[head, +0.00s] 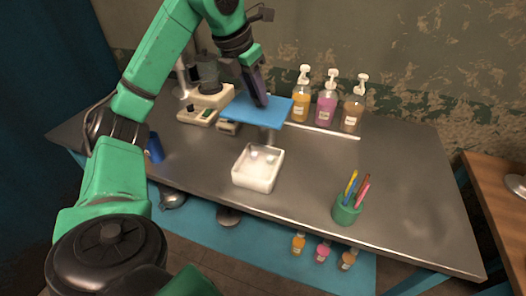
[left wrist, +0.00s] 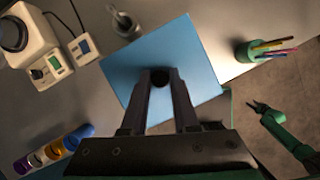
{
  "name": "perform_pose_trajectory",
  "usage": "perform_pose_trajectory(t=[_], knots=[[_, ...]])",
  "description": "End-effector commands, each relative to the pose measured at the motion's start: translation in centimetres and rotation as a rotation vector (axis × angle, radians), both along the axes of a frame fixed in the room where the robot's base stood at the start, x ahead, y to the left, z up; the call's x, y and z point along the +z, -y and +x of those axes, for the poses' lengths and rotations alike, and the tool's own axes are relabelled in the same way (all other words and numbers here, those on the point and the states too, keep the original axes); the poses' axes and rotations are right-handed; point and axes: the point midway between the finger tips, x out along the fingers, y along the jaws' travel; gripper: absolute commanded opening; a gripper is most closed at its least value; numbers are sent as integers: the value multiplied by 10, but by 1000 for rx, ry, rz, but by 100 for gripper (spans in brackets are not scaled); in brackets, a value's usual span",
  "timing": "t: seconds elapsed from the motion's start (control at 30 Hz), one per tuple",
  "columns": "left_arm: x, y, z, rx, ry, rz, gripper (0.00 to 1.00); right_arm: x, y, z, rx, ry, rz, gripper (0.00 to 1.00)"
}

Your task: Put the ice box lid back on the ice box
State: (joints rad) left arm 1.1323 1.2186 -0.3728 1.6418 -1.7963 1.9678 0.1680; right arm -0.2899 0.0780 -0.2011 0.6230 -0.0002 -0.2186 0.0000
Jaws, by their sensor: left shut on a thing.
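The ice box (head: 245,180) is a white, square, open-topped container on the metal table, with a few pale lumps inside. The ice box lid (head: 240,111) is a flat blue square plate. My left gripper (head: 262,98) is shut on the lid's knob and holds it in the air, behind the ice box in the head view. In the left wrist view the lid (left wrist: 190,45) fills the middle under the fingers, and the ice box is not visible. My right gripper (left wrist: 258,107) shows small at the right of that view; its jaws are too small to judge.
Three pump bottles (head: 326,100) stand at the back, right of the lid. A scale-like device (head: 200,112) is at the back left. A green pen cup (head: 345,211) stands front right. A blue cup (head: 155,149) is at the left. The table's right part is clear.

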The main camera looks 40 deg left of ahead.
Motion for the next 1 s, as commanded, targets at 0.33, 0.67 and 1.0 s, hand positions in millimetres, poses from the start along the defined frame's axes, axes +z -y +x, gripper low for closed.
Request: perform_pose_trajectory(t=[0.33, 0.67, 1.0], knots=[[-114, -1, -1, 3, -5, 5, 0, -50, 1, -17, -2, -27, -3, 50], [-159, -1, -1, 0, -2, 3, 0, -64, 1, -6, -2, -8, -1, 50], [-162, 0, -1, -1, -1, 1, 0, -67, 2, -8, -1, -12, -2, 50]])
